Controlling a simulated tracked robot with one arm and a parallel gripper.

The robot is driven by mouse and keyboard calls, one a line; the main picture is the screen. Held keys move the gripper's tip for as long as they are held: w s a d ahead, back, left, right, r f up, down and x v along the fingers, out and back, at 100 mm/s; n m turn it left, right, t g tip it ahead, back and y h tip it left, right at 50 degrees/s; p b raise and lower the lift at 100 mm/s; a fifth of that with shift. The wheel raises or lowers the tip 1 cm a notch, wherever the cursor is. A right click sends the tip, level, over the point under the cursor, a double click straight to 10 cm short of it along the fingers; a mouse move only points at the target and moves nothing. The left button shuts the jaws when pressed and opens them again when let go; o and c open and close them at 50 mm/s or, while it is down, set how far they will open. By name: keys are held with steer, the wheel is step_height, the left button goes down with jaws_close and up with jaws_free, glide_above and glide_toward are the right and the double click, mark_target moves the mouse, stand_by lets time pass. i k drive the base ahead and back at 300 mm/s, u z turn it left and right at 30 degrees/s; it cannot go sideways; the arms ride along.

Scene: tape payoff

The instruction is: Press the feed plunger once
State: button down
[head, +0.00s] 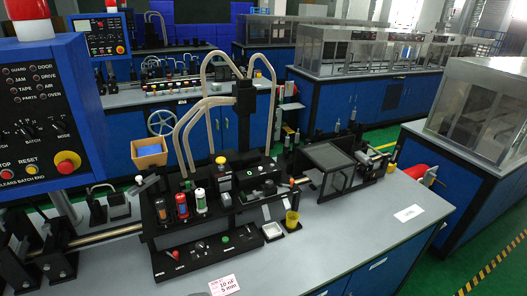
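A black tape machine (205,225) stands on the grey bench in the middle of the head view. I cannot tell which of its parts is the feed plunger. A round yellow cap (221,160) stands on a dark block at its middle. A green round button (225,238) sits on its low front panel, beside small levers. Several small upright cylinders with orange, red and white-green bodies stand in its left part. My gripper is not in view.
A blue control panel (45,110) with a red stop button fills the left. A hinged clear cover (330,160) stands right of the machine. The bench's right front is mostly clear, with paper labels.

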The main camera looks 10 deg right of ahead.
mark_target(221, 160)
steer(key=z, duration=0.4)
steer(key=i, duration=1.55)
steer(key=u, duration=0.55)
